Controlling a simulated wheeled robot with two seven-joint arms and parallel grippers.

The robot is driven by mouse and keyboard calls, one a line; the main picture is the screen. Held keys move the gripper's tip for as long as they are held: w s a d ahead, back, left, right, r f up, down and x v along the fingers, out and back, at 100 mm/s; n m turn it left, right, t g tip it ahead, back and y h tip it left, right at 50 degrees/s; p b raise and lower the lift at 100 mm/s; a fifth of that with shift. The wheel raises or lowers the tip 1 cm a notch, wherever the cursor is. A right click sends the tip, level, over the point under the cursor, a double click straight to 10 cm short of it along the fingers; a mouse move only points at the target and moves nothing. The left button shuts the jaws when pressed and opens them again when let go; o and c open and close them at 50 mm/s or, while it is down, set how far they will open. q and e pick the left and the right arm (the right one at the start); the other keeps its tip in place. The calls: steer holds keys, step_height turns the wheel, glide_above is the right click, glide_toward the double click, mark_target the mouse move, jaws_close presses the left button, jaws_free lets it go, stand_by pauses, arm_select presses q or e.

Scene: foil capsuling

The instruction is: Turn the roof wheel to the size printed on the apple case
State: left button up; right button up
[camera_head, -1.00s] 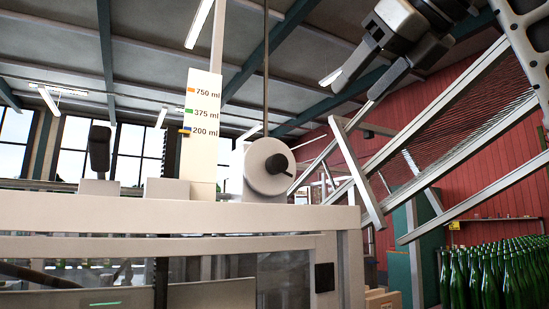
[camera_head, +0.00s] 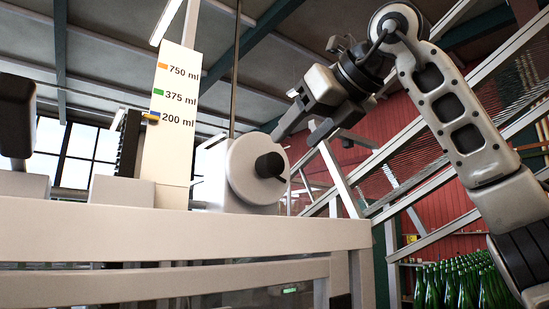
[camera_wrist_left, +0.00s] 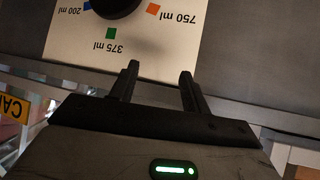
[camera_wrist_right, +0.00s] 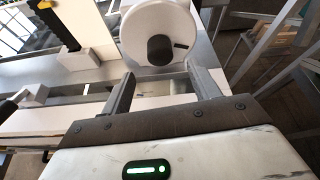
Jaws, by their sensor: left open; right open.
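The roof wheel (camera_head: 240,165) is a pale disc with a black knob (camera_head: 270,165), on top of the machine. Left of it stands a white scale plate (camera_head: 175,140) marked 750, 375 and 200 ml; a yellow pointer (camera_head: 150,115) is at the blue 200 ml mark. My right gripper (camera_head: 294,133) is open and empty, close above and right of the wheel. In the right wrist view the wheel (camera_wrist_right: 160,15) and its knob (camera_wrist_right: 161,48) lie ahead, between the open fingers (camera_wrist_right: 160,78). My left gripper (camera_wrist_left: 159,80) is open and empty. I cannot make out the apple case.
In the left wrist view a second plate (camera_wrist_left: 140,45) with 200, 375 and 750 ml marks surrounds a black knob (camera_wrist_left: 115,6). A black handle (camera_head: 15,115) stands at the machine's left. A sloping metal frame (camera_head: 410,170) and green bottles (camera_head: 460,283) are at the right.

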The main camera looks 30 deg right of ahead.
mark_target(277, 158)
steer(key=p+x, duration=0.1)
steer(key=x, duration=0.7)
steer(key=shift+c, duration=0.3)
